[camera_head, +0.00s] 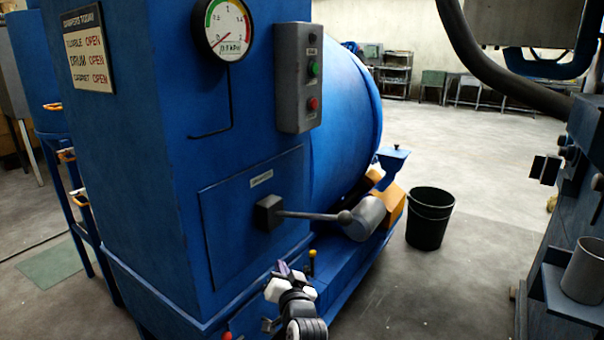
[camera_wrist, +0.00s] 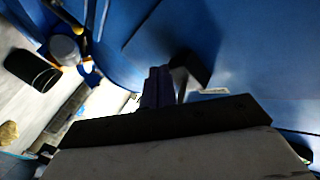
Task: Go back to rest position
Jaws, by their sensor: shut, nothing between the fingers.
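My gripper (camera_head: 288,270) is in front of the lower part of the blue machine (camera_head: 130,170), below the lever (camera_head: 315,215) on its side panel. The lever's dark pivot block (camera_head: 268,213) sits on the panel, and its arm points right to a knob near a grey cylinder (camera_head: 366,219). In the wrist view my gripper's fingers (camera_wrist: 158,85) show close together, with nothing seen between them. The dark pivot block (camera_wrist: 190,68) appears just beyond them. I cannot tell whether the fingers touch it.
A control box (camera_head: 299,78) with green and red buttons and a pressure gauge (camera_head: 229,28) are above. A black bucket (camera_head: 430,218) stands on the floor to the right. Dark machinery (camera_head: 580,200) with a grey cup (camera_head: 583,272) is at the right edge. Floor between is clear.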

